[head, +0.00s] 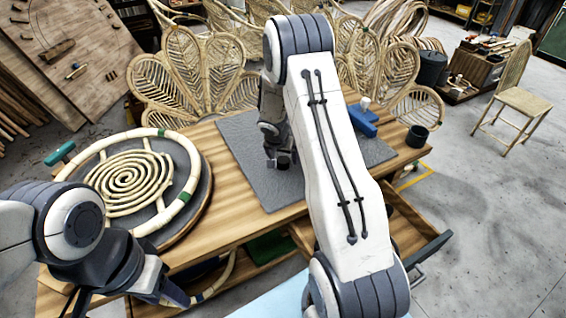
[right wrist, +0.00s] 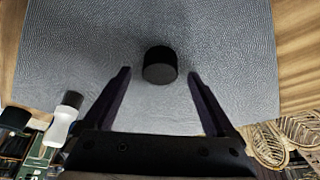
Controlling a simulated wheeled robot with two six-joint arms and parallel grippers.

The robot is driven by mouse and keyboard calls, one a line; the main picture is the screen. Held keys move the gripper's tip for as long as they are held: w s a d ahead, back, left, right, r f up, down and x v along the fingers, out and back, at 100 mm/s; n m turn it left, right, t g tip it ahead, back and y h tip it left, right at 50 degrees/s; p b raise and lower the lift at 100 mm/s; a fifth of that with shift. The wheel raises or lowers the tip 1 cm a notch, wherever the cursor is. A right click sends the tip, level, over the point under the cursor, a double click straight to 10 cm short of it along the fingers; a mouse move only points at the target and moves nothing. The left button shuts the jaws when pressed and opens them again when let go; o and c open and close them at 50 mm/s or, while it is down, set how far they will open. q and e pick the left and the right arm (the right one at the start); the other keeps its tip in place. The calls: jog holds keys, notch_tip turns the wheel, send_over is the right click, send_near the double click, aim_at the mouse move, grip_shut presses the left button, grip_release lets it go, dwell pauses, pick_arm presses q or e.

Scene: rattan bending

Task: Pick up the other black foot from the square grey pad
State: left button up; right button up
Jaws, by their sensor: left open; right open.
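The black foot (right wrist: 160,68), a short dark cylinder, stands on the square grey pad (right wrist: 85,45). In the head view the pad (head: 240,150) lies on the wooden table, partly covered by my right arm. My right gripper (right wrist: 159,73) is open above the pad, with its two fingers spread on either side of the foot and a gap on each side. In the head view my right gripper (head: 279,160) points down at the pad, and I cannot clearly make out the foot there. My left gripper (head: 172,296) is low at the left, near the table's front edge, partly hidden by its own arm.
A round jig with a rattan spiral (head: 130,183) takes up the table's left side. A blue tool (head: 363,120) lies on the pad's far right, and a black cup (head: 417,136) stands at the right corner. An open drawer (head: 425,247) juts out at the right front.

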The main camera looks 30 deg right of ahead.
jog(key=shift+w+d+f, duration=0.1)
jog(key=shift+f, duration=0.3)
jog(key=c, duration=1.4)
